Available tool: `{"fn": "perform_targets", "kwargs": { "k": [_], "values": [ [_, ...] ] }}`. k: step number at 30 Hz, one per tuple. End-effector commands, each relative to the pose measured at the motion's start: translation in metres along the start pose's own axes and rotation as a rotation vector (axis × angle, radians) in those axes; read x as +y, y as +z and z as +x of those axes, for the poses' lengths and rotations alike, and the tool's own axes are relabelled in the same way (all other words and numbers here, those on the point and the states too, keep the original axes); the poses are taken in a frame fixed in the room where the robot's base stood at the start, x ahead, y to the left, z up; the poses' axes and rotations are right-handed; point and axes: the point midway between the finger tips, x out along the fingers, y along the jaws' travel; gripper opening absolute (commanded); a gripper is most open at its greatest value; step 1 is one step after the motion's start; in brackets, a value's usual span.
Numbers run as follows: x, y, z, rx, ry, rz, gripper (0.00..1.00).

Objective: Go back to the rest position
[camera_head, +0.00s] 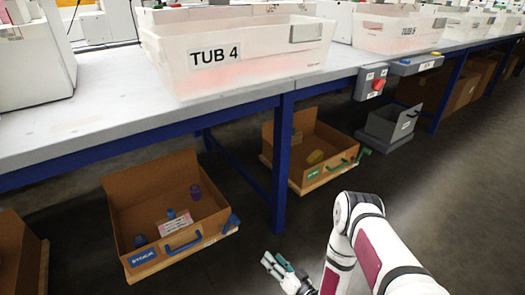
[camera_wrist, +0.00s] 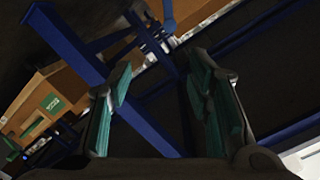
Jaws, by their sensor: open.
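My gripper (camera_head: 277,266) is low in front of the workbench, at the bottom middle of the head view, with my white and dark red arm reaching down to it from the right. In the wrist view my gripper (camera_wrist: 158,88) shows two teal-padded fingers spread apart with nothing between them. It is to the right of the cardboard stock box (camera_head: 124,215) and apart from it. Blue table legs and a dark floor lie beyond the fingers in the wrist view.
The workbench (camera_head: 110,112) carries TUB 4 (camera_head: 265,70) and more tubs. A green-labelled cardboard box (camera_head: 283,160) and a grey bin (camera_head: 392,128) stand beneath. A blue leg (camera_head: 281,165) stands between the boxes. A red button box (camera_head: 371,84) is on the bench edge. Floor at right is clear.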

Motion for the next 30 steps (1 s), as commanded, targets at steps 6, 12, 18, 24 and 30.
{"fn": "perform_targets", "kwargs": {
  "k": [6,12,18,24,30],
  "values": [
    [0.006,-0.037,0.028,-0.074,0.042,-0.081,0.46],
    [0.01,-0.096,0.056,-0.183,0.123,-0.192,0.46],
    [0.007,-0.166,0.068,-0.303,0.24,-0.298,0.46],
    [-0.006,-0.236,0.059,-0.41,0.368,-0.376,0.46],
    [-0.03,-0.301,0.028,-0.509,0.502,-0.419,0.46]
  ]
}}
